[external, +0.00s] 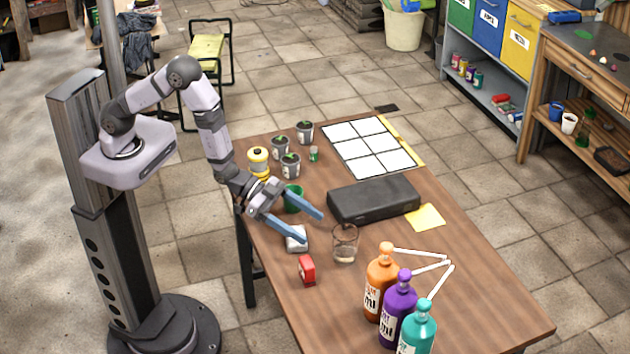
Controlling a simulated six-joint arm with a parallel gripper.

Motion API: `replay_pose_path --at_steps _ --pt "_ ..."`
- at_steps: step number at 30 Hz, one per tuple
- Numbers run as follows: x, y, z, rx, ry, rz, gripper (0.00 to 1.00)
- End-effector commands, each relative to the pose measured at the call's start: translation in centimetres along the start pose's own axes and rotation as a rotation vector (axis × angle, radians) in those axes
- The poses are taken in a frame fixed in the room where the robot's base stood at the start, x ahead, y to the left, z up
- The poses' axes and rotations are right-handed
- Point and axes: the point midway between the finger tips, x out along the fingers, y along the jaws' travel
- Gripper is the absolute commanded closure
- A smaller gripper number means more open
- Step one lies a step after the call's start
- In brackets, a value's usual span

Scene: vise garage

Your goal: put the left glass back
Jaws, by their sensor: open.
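A clear drinking glass (345,244) stands upright on the wooden table, near the middle of its front half. It is the only large clear glass I can make out. My gripper (313,228) has two blue fingers spread apart, with nothing visible between them. The fingers point right toward the glass, and the fingertips appear short of it in the picture. I cannot tell their exact height above the table.
A green cup (293,199) sits behind the gripper. A white-grey block (297,241) and red object (306,270) lie nearby. A dark case (374,198) lies behind the glass, bottles (381,284) to its front right. A white tile grid (368,147) lies at the back.

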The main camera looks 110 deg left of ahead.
Motion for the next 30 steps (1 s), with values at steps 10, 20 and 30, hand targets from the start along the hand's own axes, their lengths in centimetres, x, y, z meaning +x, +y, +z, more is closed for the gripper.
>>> replay_pose_path --at_steps 10,20,30 --pt "-7.3 1.0 1.4 0.007 -0.385 -0.018 0.30" --pt "-22.8 2.7 5.7 -0.006 -0.877 -0.016 0.30" --pt "-33.1 3.8 7.9 -0.014 -1.148 -0.001 0.30"
